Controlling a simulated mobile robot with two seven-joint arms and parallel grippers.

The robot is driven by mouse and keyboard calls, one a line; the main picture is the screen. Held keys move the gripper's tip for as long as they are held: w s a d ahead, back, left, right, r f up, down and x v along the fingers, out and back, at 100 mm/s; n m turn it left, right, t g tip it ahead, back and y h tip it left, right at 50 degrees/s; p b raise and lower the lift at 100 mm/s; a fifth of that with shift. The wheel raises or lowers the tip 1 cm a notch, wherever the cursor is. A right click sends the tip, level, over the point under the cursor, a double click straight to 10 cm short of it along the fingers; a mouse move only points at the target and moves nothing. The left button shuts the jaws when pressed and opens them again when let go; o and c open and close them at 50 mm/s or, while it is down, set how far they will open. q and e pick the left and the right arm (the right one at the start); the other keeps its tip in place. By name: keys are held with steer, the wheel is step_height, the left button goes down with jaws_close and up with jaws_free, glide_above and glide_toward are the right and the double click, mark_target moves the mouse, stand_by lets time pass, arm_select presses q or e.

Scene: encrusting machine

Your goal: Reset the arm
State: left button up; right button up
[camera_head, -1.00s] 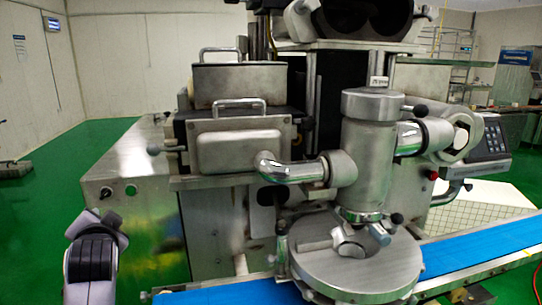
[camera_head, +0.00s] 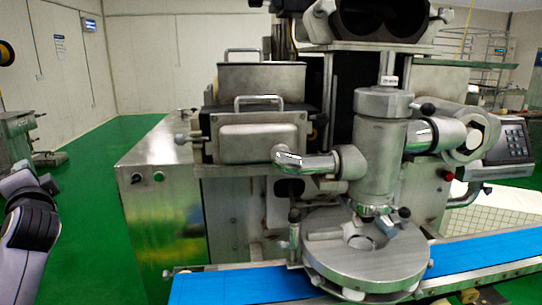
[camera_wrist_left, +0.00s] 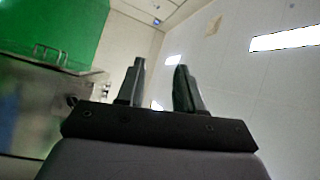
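My left arm shows at the left edge of the head view, apart from the machine. Its gripper is not visible there. In the left wrist view my left gripper (camera_wrist_left: 160,88) has its two dark fingers apart, with nothing between them, and it points toward the pale wall and ceiling lights. The steel encrusting machine (camera_head: 155,215) stands in the middle of the head view, with a vertical cylinder (camera_head: 381,150) above a round steel disc (camera_head: 365,262). My right arm and gripper are not in view.
A blue conveyor belt (camera_head: 235,287) runs under the disc across the front. A control panel (camera_head: 507,140) with keys sits at the right of the machine. Other steel equipment (camera_head: 15,140) stands at the far left. Green floor (camera_head: 95,200) is clear between my left arm and the machine.

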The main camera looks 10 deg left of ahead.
arm_select(q)
steer(key=s+a+r+y, duration=0.2)
steer(key=a+r, duration=0.2)
steer(key=w+d+f+m+t+h, duration=0.15)
steer(key=d+f+h, duration=0.25)
steer(key=f, duration=0.6)
steer(key=d+f+m+t+h, duration=0.1)
steer(key=d+f+m+h, duration=0.3)
steer(key=f, duration=0.5)
steer(key=s+d+f+g+h, duration=0.1)
steer(key=s+d+f+h, duration=0.25)
steer(key=f, duration=0.45)
steer(key=s+d+f+g+h, duration=0.1)
steer(key=s+d+f+h, duration=0.15)
steer(key=d+f, duration=0.35)
steer(key=s+d+f+n+g+h, duration=0.2)
steer(key=s+d+f, duration=0.3)
steer(key=s+f, duration=0.25)
steer(key=s+d+f+n+g+h, duration=0.15)
steer(key=s+d+f, duration=0.25)
steer(key=s+f, duration=0.4)
steer(key=d+r+n+t+h, duration=0.1)
steer(key=d+n, duration=0.3)
steer(key=d, duration=0.6)
steer(key=shift+s+n, duration=0.4)
